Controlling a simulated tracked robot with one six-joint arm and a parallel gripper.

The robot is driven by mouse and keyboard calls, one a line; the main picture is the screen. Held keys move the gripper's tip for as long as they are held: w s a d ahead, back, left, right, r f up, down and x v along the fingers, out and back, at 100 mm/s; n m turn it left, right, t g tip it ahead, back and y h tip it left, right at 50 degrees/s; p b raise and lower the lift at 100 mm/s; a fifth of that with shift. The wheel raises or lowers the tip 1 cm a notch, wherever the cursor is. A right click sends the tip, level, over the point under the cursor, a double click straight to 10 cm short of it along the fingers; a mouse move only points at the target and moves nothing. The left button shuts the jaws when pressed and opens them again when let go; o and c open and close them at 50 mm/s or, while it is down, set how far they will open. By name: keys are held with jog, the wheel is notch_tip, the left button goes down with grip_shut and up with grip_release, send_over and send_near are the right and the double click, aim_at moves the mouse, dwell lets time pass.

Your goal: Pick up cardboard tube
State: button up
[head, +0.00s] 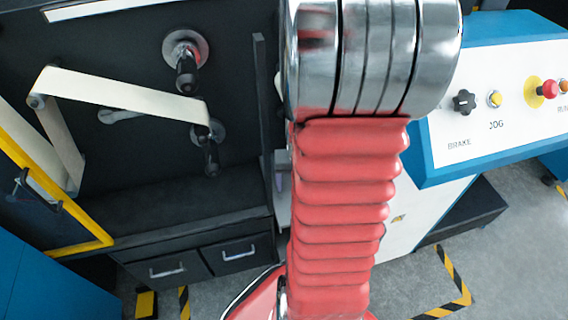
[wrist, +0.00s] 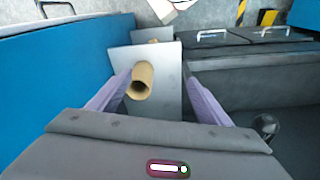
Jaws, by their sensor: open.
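The cardboard tube (wrist: 144,78) shows in the wrist view as a short brown roll with its open end facing me. It lies against a pale grey panel or tray (wrist: 165,105). My gripper (wrist: 158,88) is open, with one purple finger on each side of the tube's line. The tube's near end appears close to the left finger; I cannot tell whether they touch. In the head view my red and chrome arm fills the centre, and the gripper and tube are hidden there.
A blue panel (wrist: 65,75) stands at the left in the wrist view. Dark drawers with handles (wrist: 205,38) lie at the right. In the head view, a black machine (head: 130,150) with a web strip is at left and a control panel (head: 490,120) at right.

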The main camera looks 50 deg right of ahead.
jog(key=shift+m+t+h, duration=0.5)
jog(key=shift+t+h, duration=0.1)
jog(key=shift+h, duration=0.2)
jog(key=d+f, duration=0.1)
jog(key=d, duration=0.1)
jog(key=d+f, duration=0.1)
jog(key=d, duration=0.1)
jog(key=w+d+f, duration=0.1)
jog(key=d+f, duration=0.1)
jog(key=d, duration=0.1)
jog(key=shift+f, duration=0.15)
jog(key=x, duration=0.8)
jog(key=shift+f, duration=0.2)
jog(key=shift+w+d, duration=0.1)
jog(key=shift+x, duration=2.55)
